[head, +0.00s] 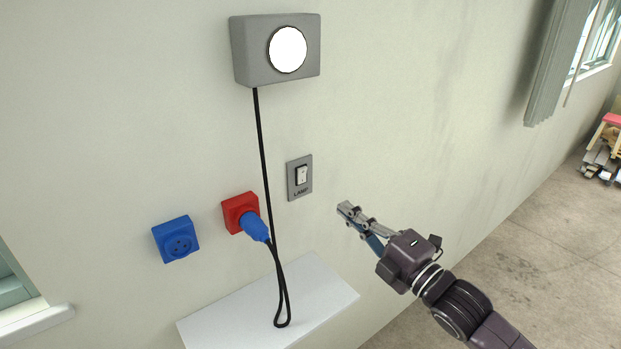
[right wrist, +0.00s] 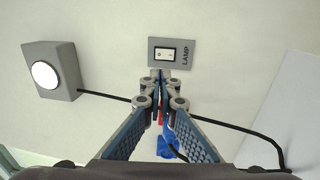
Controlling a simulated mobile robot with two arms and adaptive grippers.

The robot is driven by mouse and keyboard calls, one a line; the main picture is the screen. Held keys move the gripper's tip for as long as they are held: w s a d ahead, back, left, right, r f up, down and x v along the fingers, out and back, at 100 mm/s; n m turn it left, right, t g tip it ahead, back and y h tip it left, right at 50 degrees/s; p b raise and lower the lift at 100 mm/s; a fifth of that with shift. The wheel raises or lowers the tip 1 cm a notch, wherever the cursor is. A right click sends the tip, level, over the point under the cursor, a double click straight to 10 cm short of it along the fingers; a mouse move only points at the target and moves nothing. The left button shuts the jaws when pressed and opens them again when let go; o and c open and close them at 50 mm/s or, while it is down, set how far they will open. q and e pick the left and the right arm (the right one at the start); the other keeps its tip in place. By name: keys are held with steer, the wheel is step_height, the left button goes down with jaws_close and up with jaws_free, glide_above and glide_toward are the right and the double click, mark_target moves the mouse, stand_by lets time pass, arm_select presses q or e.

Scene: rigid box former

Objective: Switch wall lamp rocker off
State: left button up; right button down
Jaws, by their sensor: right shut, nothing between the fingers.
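The lamp rocker (head: 302,175) is a small white switch on a grey wall plate (head: 300,193) marked LAMP. It also shows in the right wrist view (right wrist: 165,54), just beyond the fingertips. The wall lamp (head: 288,50) is a grey box with a round, bright white face, above the switch; it shows at the left in the right wrist view (right wrist: 46,75). My right gripper (head: 345,208) is shut and empty, to the right of and a little below the switch plate in the head view, apart from it. My left gripper is not in view.
A black cable (head: 264,150) hangs from the lamp, left of the switch. A blue plug (head: 254,227) sits in a red socket (head: 237,208); a blue socket (head: 176,240) is empty. A white shelf (head: 325,290) juts out below. The wall right of the switch is clear.

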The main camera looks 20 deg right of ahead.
mark_target(303, 173)
steer(key=p+x, duration=0.4)
steer(key=x, duration=0.7)
steer(key=shift+w+a+r, duration=0.2)
steer(key=shift+w, duration=0.05)
steer(key=shift+w+a, duration=0.2)
steer(key=shift+w, duration=0.45)
steer(key=shift+w+r+g+p, duration=0.2)
steer(key=shift+r+g+p, duration=0.15)
steer(key=shift+p, duration=0.75)
steer(key=shift+f+b, duration=0.3)
steer(key=shift+a, duration=0.1)
